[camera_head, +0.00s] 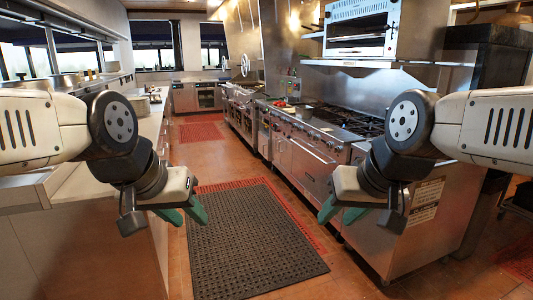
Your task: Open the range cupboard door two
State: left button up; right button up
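The stainless steel range (312,150) runs along the right side of the aisle, with burners on top, a row of knobs and door fronts with handles below. Its door fronts (300,172) look shut. I cannot tell which one is cupboard door two, and my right arm covers part of the near end. My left gripper (193,221) is in front of the left counter, its green fingers apart and empty. My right gripper (334,221) is in front of the near end of the range, its green fingers apart and empty. Neither visibly touches a door.
A black perforated mat (245,240) with a red one (310,235) beside it covers the aisle floor. A counter (85,185) bounds the left. A broiler (360,35) hangs above the range. The aisle is free of standing obstacles.

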aim_at(286, 147)
jog(key=i, duration=3.25)
jog(key=i+j, duration=0.1)
jog(key=i, duration=3.2)
